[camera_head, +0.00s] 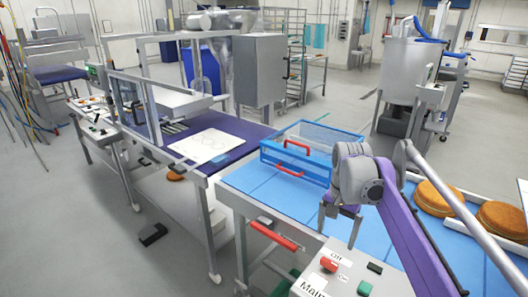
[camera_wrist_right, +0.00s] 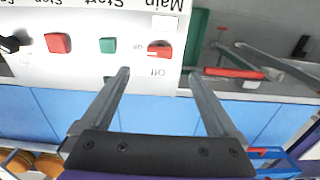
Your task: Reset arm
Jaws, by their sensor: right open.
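My right gripper (camera_head: 339,228) is open and empty, with its two fingers pointing down. It hangs near the front edge of the blue worktable (camera_head: 245,182), behind the white control panel (camera_head: 345,277) in the head view. In the right wrist view my right gripper (camera_wrist_right: 160,72) has its fingers spread wide with nothing between them. The control panel (camera_wrist_right: 100,35) lies beyond the fingertips in that view. My left gripper is not in view.
A blue basket (camera_head: 281,158) with red handles stands on the blue table, behind and left of my right gripper. Brown filled rounds (camera_head: 440,197) lie in a white-edged area at right. A red handle (camera_head: 272,236) sits at the table's front. A purple-topped table (camera_head: 245,133) stands at left.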

